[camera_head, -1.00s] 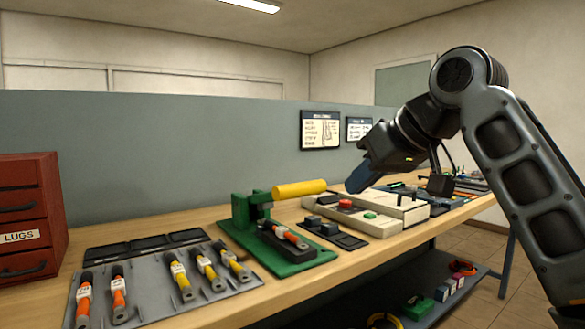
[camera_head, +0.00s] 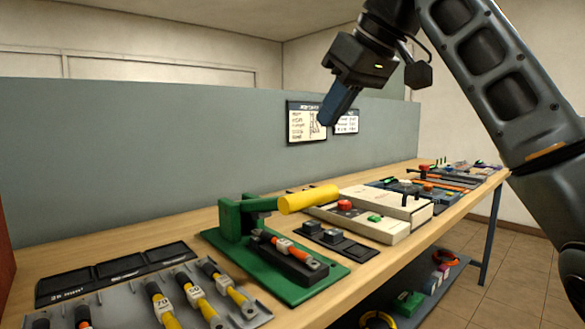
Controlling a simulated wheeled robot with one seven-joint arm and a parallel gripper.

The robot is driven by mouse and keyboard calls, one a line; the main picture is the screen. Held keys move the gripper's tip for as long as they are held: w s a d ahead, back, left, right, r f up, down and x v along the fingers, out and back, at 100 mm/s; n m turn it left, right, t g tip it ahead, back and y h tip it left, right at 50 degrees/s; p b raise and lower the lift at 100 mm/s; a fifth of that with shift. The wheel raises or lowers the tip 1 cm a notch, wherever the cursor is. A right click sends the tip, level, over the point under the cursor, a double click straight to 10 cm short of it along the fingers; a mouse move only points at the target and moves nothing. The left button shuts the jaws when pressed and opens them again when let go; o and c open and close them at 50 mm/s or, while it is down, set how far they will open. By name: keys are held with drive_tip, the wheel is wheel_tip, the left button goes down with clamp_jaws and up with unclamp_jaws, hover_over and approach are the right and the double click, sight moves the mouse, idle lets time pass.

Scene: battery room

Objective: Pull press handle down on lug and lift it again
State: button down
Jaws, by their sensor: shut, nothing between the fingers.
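The green press (camera_head: 231,219) stands on the bench with its yellow handle (camera_head: 309,199) lying nearly level and pointing right. A cable with an orange band and a metal lug (camera_head: 286,246) lies on the press's black block, below the handle. My gripper (camera_head: 323,119) is shut and empty. In the picture it appears above the yellow handle, in front of the partition, and does not touch the handle.
A grey tray (camera_head: 108,315) with several lugged cables lies at the front left. Black bins (camera_head: 118,269) sit behind it. A beige tester (camera_head: 393,231) with red and green buttons stands right of the press. Wall cards (camera_head: 306,122) hang behind my gripper.

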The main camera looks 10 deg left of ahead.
drive_tip(key=b, duration=0.1)
hover_over(305, 201)
wheel_tip(305, 201, down, 7)
drive_tip(key=shift+f, duration=0.15)
wheel_tip(305, 201, down, 3)
drive_tip(key=shift+w+f+b, duration=0.1)
drive_tip(key=shift+f+b, duration=0.1)
drive_tip(key=shift+b, duration=0.1)
drive_tip(key=shift+f, duration=0.5)
drive_tip(key=shift+f, duration=0.1)
wheel_tip(305, 201, down, 10)
drive_tip(key=s+d+t+y+b, duration=0.2)
drive_tip(key=y+b, duration=0.1)
drive_tip(key=b, duration=0.2)
drive_tip(key=shift+d, duration=0.15)
